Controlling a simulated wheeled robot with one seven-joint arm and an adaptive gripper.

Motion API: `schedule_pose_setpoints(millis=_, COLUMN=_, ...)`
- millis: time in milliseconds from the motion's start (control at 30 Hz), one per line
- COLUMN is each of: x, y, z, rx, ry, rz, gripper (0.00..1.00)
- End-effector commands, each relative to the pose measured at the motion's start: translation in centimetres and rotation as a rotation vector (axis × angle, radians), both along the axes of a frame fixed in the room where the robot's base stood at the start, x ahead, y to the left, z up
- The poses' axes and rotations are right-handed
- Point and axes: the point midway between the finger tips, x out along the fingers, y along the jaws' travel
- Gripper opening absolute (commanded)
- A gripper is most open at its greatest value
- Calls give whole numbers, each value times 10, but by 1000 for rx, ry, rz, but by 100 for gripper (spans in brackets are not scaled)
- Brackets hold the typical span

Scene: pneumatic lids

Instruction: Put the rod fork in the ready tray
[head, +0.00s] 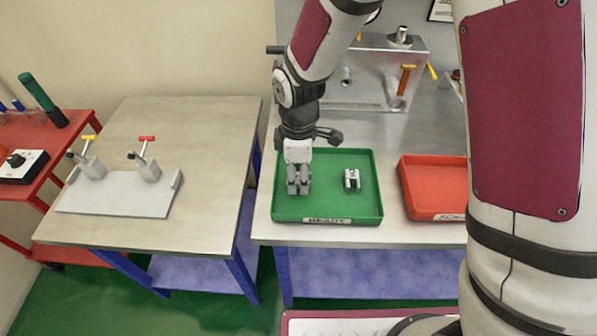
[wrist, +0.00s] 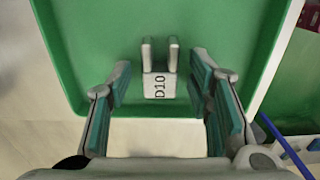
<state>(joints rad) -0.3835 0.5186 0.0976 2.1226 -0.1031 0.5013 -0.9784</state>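The rod fork (head: 352,179) is a small light-grey metal piece standing on the floor of the green tray, right of the tray's middle in the head view. In the wrist view the rod fork (wrist: 159,84) shows two prongs and the mark "D10". The green tray (head: 328,221) has a front label I cannot read clearly. My gripper (head: 299,187) is over the left part of this tray, fingers pointing down, apart from the fork. In the wrist view its fingers are spread wide with nothing held; the fork appears beyond and between them.
A red tray (head: 432,216) marked "SCR" stands to the right, partly hidden by my arm. A metal block with orange and yellow handles (head: 350,85) stands behind. A left table (head: 200,130) carries a grey plate with clamps (head: 120,195). A red cart (head: 40,150) is at far left.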

Motion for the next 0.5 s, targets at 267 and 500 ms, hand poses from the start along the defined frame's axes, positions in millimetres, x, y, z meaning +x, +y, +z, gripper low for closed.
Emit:
schedule_pose_setpoints(millis=267, x=1, y=0, z=16, rx=2, ry=-4, rz=-1, gripper=46)
schedule_pose_setpoints(millis=500, x=2, y=0, z=64, rx=3, ry=-6, rz=-1, gripper=46)
